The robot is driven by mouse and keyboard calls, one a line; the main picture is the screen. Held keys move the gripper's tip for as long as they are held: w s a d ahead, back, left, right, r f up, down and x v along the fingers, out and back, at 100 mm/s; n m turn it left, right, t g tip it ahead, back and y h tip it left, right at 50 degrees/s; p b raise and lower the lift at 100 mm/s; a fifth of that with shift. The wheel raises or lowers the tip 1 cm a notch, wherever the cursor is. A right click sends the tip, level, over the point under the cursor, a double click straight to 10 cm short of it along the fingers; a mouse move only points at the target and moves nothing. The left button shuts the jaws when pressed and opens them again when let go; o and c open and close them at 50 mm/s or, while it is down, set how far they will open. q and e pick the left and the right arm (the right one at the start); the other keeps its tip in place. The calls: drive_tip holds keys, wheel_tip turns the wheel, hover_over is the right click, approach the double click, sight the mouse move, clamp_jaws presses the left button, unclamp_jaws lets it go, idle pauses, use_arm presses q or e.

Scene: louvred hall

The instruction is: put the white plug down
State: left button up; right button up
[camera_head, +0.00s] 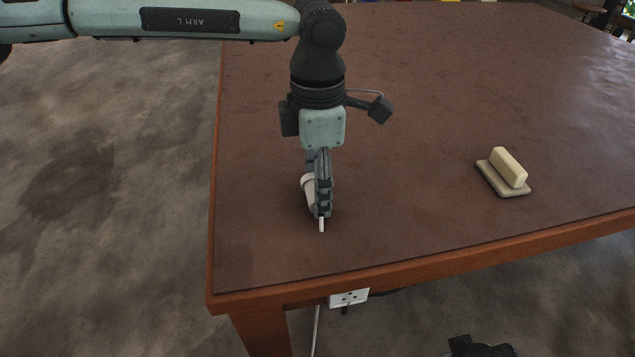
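My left gripper (319,200) points straight down over the near left part of the brown table. It is shut on the white plug (308,188), whose pale body shows at the left of the fingers. A thin white piece sticks out below the fingertips, close to the tabletop (420,130). I cannot tell whether it touches the table. The fingers hide much of the plug. My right gripper's fingers are not in view.
A cream block on a flat base (502,178) stands on the table to the right. A white socket (349,297) with a cable is fixed under the table's front edge. The tabletop between gripper and block is clear. Dark parts show at the bottom edge.

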use_arm(q)
drive_tip(key=shift+f, duration=0.1)
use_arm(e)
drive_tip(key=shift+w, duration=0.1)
use_arm(q)
drive_tip(key=shift+f, duration=0.1)
drive_tip(key=o, duration=1.1)
drive_tip(key=shift+o, duration=0.3)
drive_tip(key=shift+r, duration=0.65)
wheel_tip(320, 180, up, 11)
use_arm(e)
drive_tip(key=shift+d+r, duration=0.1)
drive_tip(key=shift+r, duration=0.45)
